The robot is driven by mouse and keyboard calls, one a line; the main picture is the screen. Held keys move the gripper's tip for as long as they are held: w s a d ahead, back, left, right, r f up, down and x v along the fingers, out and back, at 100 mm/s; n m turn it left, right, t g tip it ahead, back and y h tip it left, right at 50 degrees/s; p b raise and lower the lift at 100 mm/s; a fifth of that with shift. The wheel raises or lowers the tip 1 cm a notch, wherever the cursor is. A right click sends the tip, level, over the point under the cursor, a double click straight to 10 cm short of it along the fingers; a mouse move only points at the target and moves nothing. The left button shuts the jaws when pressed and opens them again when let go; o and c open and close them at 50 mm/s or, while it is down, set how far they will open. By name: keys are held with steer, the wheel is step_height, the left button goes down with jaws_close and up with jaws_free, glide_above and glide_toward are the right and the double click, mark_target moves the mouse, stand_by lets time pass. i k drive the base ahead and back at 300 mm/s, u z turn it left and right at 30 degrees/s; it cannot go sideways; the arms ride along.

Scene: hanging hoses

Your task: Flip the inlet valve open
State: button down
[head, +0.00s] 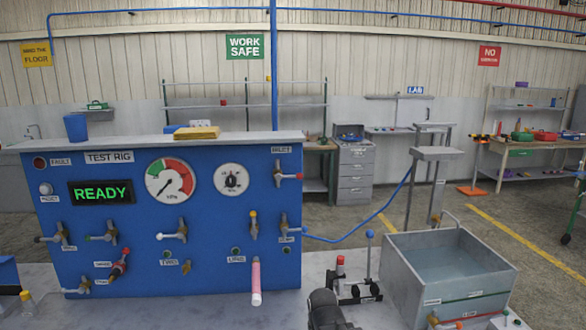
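The inlet valve (287,175) is at the upper right of the blue test rig panel (140,262), under a label that seems to read INLET. No gripper fingers can be made out. A dark rounded part shows at the bottom edge, and I cannot tell whether it belongs to my arm.
Other valves, a red-and-green gauge (171,181) and a pink-sleeved handle (256,281) are on the panel. A blue hose (350,238) runs right from it. A grey water tank (405,278) and a blue-knobbed lever (370,236) stand to the right.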

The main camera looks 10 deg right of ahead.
mark_target(299, 176)
steer(key=i, duration=0.5)
steer(key=u, duration=0.3)
steer(key=k, duration=1.4)
steer(key=u, duration=1)
steer(key=i, duration=0.9)
steer(key=u, duration=0.45)
steer(key=i, duration=0.75)
steer(key=u, duration=0.05)
